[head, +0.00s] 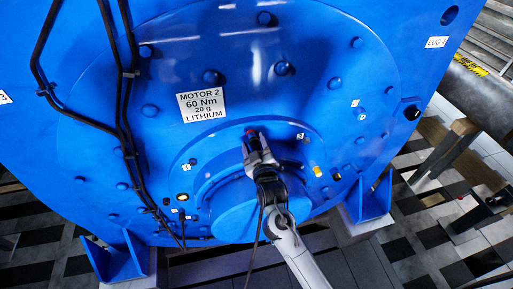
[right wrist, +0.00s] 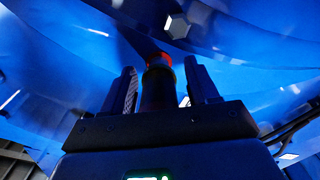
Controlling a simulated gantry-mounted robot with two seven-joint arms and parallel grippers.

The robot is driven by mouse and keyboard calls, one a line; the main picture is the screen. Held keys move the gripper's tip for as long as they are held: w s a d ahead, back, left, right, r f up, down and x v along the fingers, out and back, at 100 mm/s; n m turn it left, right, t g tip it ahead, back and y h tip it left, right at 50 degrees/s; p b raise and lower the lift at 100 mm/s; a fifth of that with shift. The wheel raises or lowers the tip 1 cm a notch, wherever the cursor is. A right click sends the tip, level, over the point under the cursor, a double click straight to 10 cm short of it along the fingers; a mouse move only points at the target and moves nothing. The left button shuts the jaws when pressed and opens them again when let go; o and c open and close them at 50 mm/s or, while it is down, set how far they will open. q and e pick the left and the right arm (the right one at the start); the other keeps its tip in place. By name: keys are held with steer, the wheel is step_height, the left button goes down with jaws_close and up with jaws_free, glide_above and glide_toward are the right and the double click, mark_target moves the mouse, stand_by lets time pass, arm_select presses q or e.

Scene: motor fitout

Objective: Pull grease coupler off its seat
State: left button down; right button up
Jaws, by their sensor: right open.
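The grease coupler is a dark cylinder with an orange-red end (right wrist: 158,75); its red end (head: 250,132) also shows small in the head view, on the blue motor face below the MOTOR 2 label. My right gripper (head: 254,144) reaches up to it from below. In the right wrist view its two fingers (right wrist: 160,88) stand open, one on each side of the coupler, with gaps visible on both sides. The coupler's lower part is hidden behind the gripper body. I cannot tell whether the coupler touches the blue surface. My left gripper is not in view.
The big blue motor housing (head: 330,110) fills most of the head view, with bolt heads and numbered tags. Black cables (head: 122,100) run down its left side. A yellow fitting (head: 317,171) sits right of my gripper.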

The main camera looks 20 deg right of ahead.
steer(key=shift+w+d, duration=0.1)
steer(key=shift+d, duration=0.15)
steer(key=shift+p, duration=0.3)
stand_by(0.4)
jaws_close()
stand_by(0.3)
